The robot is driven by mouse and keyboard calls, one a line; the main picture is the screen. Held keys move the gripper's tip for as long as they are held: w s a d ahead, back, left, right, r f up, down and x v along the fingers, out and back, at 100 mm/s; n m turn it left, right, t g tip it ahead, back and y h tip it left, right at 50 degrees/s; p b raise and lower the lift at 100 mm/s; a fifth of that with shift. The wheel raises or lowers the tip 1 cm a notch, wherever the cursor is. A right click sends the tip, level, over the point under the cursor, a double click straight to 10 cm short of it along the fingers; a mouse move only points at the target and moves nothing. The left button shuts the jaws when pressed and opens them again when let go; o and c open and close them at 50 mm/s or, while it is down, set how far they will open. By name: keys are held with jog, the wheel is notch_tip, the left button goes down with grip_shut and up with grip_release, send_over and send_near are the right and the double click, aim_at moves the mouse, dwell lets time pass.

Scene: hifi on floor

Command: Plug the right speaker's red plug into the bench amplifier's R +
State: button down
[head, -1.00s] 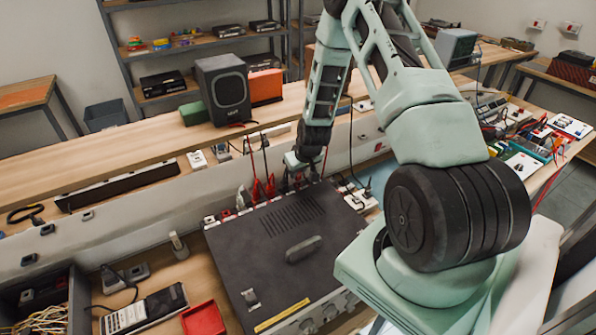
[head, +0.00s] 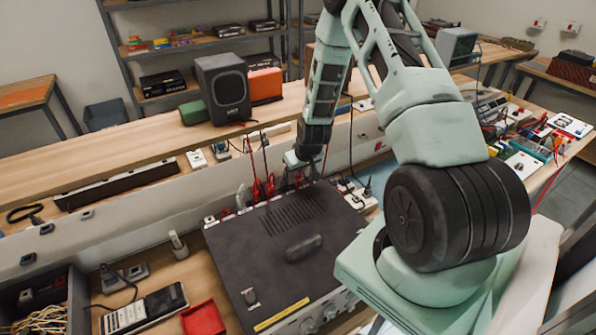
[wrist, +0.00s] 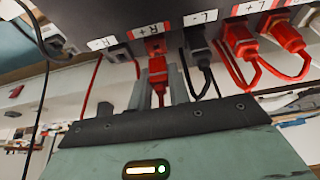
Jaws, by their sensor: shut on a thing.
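The bench amplifier (head: 285,240) is a dark box on the bench, its sockets along its far edge. In the wrist view its dark rear panel (wrist: 130,14) fills the top, with a red R + socket (wrist: 155,46) under a red and white R+ label (wrist: 153,29). My gripper (wrist: 160,92) is shut on a red plug (wrist: 158,70), which points up at the R + socket. The plug's tip is at or very near the socket; I cannot tell how far in it sits. In the head view my gripper (head: 299,160) is behind the amplifier, its fingertips hidden.
A black plug (wrist: 197,50) sits beside the red one at L -, and red plugs (wrist: 240,42) crowd L + on the right. Another dark connector (wrist: 121,54) is on the left. A black speaker (head: 223,88) stands on the raised shelf behind. Cables hang around the gripper.

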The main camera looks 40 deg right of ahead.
jog(key=shift+f+b, duration=1)
jog(key=shift+b, duration=0.35)
dwell(3.1)
jog(key=c, duration=1.2)
grip_release()
jog(key=shift+c, duration=0.2)
jog(key=shift+r, duration=0.1)
jog(key=w+v, duration=0.1)
jog(key=v, duration=2)
jog(key=shift+w+d+r+p, duration=0.25)
jog(key=shift+r+p, duration=0.1)
jog(key=shift+r, duration=0.4)
